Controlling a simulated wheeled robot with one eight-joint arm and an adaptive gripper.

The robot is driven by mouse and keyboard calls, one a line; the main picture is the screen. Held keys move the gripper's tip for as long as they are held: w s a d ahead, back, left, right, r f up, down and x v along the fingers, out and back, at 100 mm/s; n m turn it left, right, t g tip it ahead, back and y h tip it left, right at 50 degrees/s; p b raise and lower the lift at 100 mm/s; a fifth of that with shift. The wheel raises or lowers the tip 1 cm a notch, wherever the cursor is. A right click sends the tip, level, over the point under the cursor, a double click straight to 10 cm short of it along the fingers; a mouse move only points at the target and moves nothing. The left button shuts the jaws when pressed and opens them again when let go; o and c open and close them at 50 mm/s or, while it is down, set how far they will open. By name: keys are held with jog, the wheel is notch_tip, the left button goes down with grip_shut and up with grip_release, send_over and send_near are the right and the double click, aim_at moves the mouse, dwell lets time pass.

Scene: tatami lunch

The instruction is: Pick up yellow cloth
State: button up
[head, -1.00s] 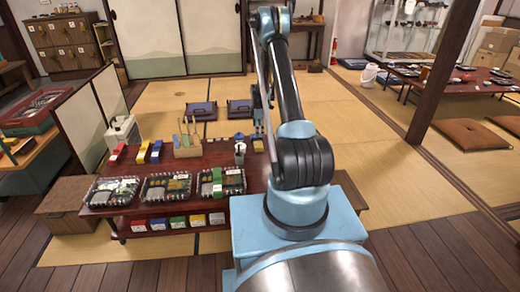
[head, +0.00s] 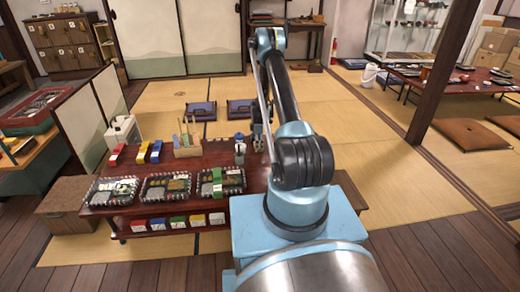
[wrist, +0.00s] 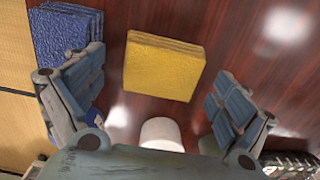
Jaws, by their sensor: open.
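The yellow cloth (wrist: 163,66) is a folded, stacked square lying flat on the dark red wooden table top in the wrist view. My gripper (wrist: 160,80) is open above it. One finger is to the lower left of the cloth and the other to its lower right, with the cloth showing between and beyond them. Nothing is held. In the head view my gripper (head: 257,136) is low over the right part of the low table, and the yellow cloth cannot be made out there.
A folded blue cloth (wrist: 66,40) lies left of the yellow one, near the table edge. A white rounded object (wrist: 161,133) stands below the yellow cloth. The low table (head: 205,160) also holds a wooden utensil box (head: 187,151) and packed trays (head: 166,187).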

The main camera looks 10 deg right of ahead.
jog(key=shift+f, duration=0.1)
jog(key=shift+c, duration=0.5)
jog(key=c, duration=0.9)
jog(key=shift+c, duration=0.4)
notch_tip(320, 180, up, 10)
